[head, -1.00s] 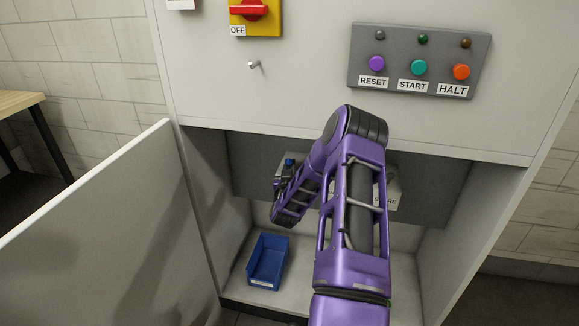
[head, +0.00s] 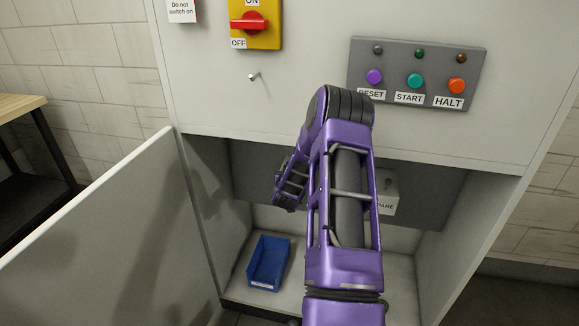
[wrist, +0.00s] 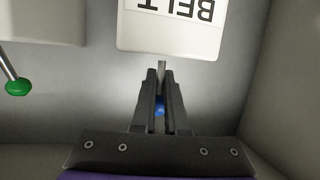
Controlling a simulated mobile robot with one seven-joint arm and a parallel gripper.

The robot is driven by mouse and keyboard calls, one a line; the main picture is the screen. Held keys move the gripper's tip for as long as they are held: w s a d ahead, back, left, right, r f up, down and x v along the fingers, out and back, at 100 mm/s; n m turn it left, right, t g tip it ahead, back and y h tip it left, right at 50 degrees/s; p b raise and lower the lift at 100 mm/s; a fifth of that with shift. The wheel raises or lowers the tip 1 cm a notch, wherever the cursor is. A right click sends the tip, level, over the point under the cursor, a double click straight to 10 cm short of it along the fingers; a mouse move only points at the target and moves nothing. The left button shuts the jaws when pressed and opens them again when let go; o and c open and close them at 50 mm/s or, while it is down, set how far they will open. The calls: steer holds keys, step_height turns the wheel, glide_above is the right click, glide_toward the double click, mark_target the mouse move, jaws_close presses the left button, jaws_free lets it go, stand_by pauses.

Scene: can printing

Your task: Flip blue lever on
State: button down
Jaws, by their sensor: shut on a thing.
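In the wrist view my gripper (wrist: 161,75) is shut on the blue lever (wrist: 160,105). Its blue knob shows between the two dark fingers, and a thin metal shaft sticks out past the fingertips toward a pale box labelled BELT (wrist: 170,35). The label reads upside down in this view. In the head view my purple arm reaches into the recess under the panel. My fingers, the blue lever and its box cannot be made out there.
A lever with a green knob (wrist: 18,87) hangs at the left of the wrist view. In the head view a blue bin (head: 268,265) stands on the recess floor, and a box with a partly hidden label (head: 387,190) is behind my arm. Buttons (head: 415,81) and a red switch (head: 249,22) are above.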

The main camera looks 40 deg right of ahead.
steer(key=shift+w+d+r+g+y+p, duration=0.1)
steer(key=shift+w+d+g+y+p, duration=0.05)
steer(key=shift+g+y+p, duration=0.3)
steer(key=shift+w+d+g+y+p, duration=0.1)
steer(key=shift+g+y+p, duration=0.25)
steer(key=shift+g+y, duration=0.15)
steer(key=shift+d+m+g+y+p, duration=0.1)
steer(key=shift+m+g+y+p, duration=0.2)
steer(key=shift+g+y, duration=0.05)
steer(key=shift+f, duration=0.2)
steer(key=c, duration=0.9)
jaws_free()
steer(key=shift+c, duration=0.2)
steer(key=shift+r, duration=0.1)
steer(key=v, duration=1.7)
steer(key=shift+p, duration=0.35)
steer(key=shift+r, duration=0.1)
